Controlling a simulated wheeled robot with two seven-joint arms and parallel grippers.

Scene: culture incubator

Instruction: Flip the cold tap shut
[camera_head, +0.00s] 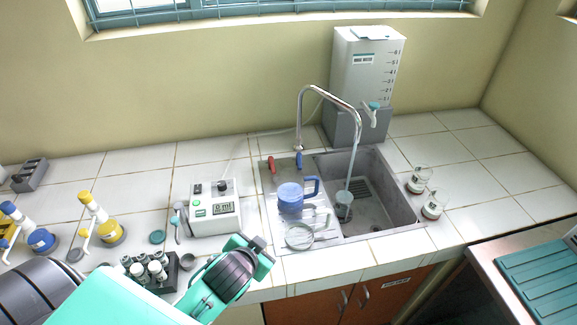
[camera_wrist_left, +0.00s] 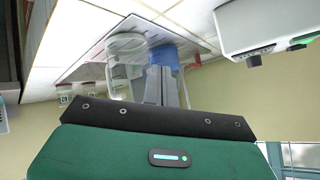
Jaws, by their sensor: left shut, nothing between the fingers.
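The sink tap (camera_head: 330,91) is a curved chrome spout behind the sink (camera_head: 383,170). A stream of water runs from its mouth down to a grey cup (camera_head: 344,205) in the basin. The cold tap handle (camera_head: 299,159) is a small blue lever at the spout's base, standing roughly upright in the picture. A red lever (camera_head: 271,165) is just left of it. My left gripper (camera_head: 266,252) is near the counter's front edge, in front of the draining board and well apart from the levers. Its fingers are shut and empty in the wrist view (camera_wrist_left: 161,85). My right gripper is not in view.
A blue jug (camera_head: 290,197) and clear glassware (camera_head: 299,237) stand on the draining board between my left gripper and the levers. A white instrument (camera_head: 213,207) is to the left. A tube rack (camera_head: 158,277) is beside my arm. Two beakers (camera_head: 433,207) stand right of the sink.

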